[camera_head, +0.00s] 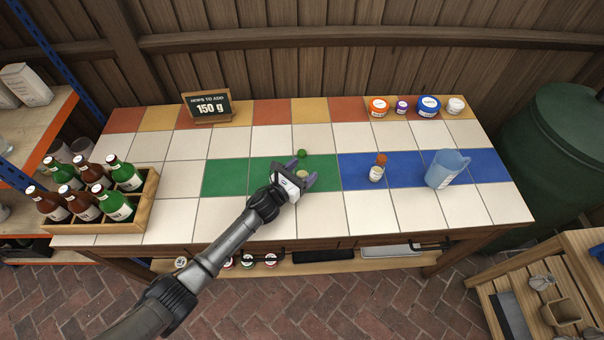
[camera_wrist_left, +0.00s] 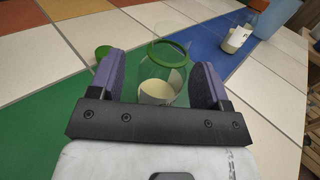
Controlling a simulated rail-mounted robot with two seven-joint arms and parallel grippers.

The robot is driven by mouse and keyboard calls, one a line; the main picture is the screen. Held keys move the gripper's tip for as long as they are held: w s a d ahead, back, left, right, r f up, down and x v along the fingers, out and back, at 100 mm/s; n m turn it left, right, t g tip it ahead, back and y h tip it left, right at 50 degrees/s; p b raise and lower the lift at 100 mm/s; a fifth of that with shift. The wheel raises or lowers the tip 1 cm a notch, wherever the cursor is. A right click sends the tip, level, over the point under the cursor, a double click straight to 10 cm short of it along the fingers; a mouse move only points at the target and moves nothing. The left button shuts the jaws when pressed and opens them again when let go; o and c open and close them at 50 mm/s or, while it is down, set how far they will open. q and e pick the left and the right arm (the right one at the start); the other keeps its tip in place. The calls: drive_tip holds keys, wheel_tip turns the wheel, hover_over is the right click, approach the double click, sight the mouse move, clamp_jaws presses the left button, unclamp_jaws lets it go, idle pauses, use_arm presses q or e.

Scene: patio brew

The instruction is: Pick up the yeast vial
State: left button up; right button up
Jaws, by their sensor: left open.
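A clear glass jar with a green rim and cream-coloured contents (camera_wrist_left: 157,91) stands on the green tiles; the head view shows it only partly, at my gripper. My left gripper (camera_head: 302,170) is open, its two purple-grey fingers on either side of the jar in the left wrist view. I cannot tell whether the fingers touch it. No label reading yeast is legible, so I cannot tell which one is the yeast vial. My right gripper is out of view.
A small green piece (camera_head: 301,153) lies just behind the jar. A blue jug (camera_head: 446,168) stands at the right. A crate of bottles (camera_head: 146,196) is at the left. Front middle white tiles are clear.

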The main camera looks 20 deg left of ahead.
sight(299, 165)
use_arm(q)
drive_tip(key=c, duration=1)
drive_tip(key=shift+r, duration=0.2)
drive_tip(key=shift+r+p, duration=0.35)
drive_tip(key=shift+r, duration=0.35)
wheel_tip(299, 165, up, 2)
drive_tip(key=shift+r+p, duration=0.25)
drive_tip(key=shift+p, duration=0.25)
drive_tip(key=s+d+r+p, duration=0.1)
drive_tip(key=d+r, duration=0.1)
drive_tip(key=d, duration=0.1)
drive_tip(key=s+d+r+p, duration=0.1)
drive_tip(key=d+r, duration=0.1)
drive_tip(key=d, duration=0.2)
drive_tip(key=s+d+r, duration=0.1)
drive_tip(key=d+r, duration=0.1)
drive_tip(key=d, duration=0.2)
drive_tip(key=shift+r+p, duration=0.3)
drive_tip(key=shift+p, duration=0.1)
